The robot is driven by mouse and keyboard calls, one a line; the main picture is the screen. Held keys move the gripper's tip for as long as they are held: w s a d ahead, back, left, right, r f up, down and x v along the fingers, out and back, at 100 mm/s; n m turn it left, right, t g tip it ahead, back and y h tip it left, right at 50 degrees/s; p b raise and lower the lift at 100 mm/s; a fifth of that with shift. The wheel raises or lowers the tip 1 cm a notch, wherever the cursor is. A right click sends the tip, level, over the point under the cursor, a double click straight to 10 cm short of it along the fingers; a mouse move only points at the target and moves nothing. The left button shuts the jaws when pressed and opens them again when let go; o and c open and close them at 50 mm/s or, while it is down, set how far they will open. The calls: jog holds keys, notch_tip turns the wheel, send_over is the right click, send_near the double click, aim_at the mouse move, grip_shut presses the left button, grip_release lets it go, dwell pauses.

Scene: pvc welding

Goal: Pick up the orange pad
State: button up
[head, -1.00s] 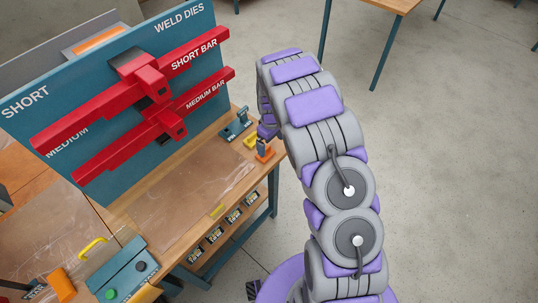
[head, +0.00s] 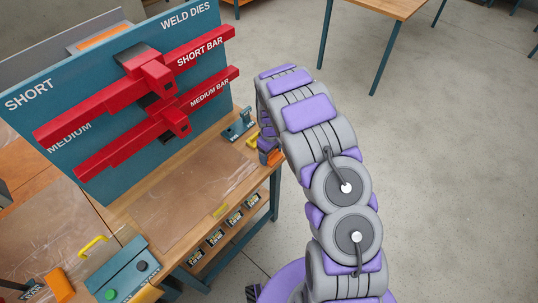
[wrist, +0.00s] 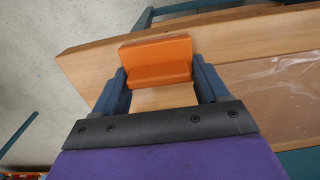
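The orange pad (head: 274,158) is at the right end of the wooden workbench, partly hidden by my gripper (head: 267,146). In the wrist view the pad (wrist: 158,62) is an orange block with a raised back and a lower front step. It lies between the two blue fingertips of my gripper (wrist: 160,75), one at each side. The fingers are apart by about the pad's width and look very near or touching its sides. I cannot tell whether they press on it. The pad appears to rest on the wood.
A blue fixture (head: 238,125) stands just left of the pad. The teal weld dies board (head: 85,95) with red bars (head: 150,90) rises behind the bench. A clear sheet (head: 190,195) covers part of the benchtop (head: 232,150). Open floor lies to the right.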

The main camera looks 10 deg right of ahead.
jog(key=shift+w+a+f, duration=0.1)
jog(key=shift+c, duration=1.3)
jog(key=shift+w+a+r, duration=0.25)
jog(key=shift+w, duration=0.2)
jog(key=shift+w+a+r, duration=0.1)
jog(key=shift+r, duration=0.15)
jog(key=r, duration=0.1)
jog(key=r+p, duration=0.1)
jog(key=r, duration=0.1)
jog(key=shift+s+a+r+p, duration=0.1)
jog(key=shift+s+a+p, duration=0.05)
jog(key=shift+s+p, duration=0.15)
jog(key=s+a+p, duration=0.1)
jog(key=s+a, duration=0.5)
jog(key=s+a+r+p, duration=0.1)
jog(key=s+a, duration=0.2)
jog(key=s, duration=0.1)
jog(key=shift+a+r+p, duration=0.1)
jog(key=shift+a+p, duration=0.2)
jog(key=shift+a, duration=0.05)
jog(key=shift+s+a, duration=0.35)
jog(key=shift+s, duration=0.35)
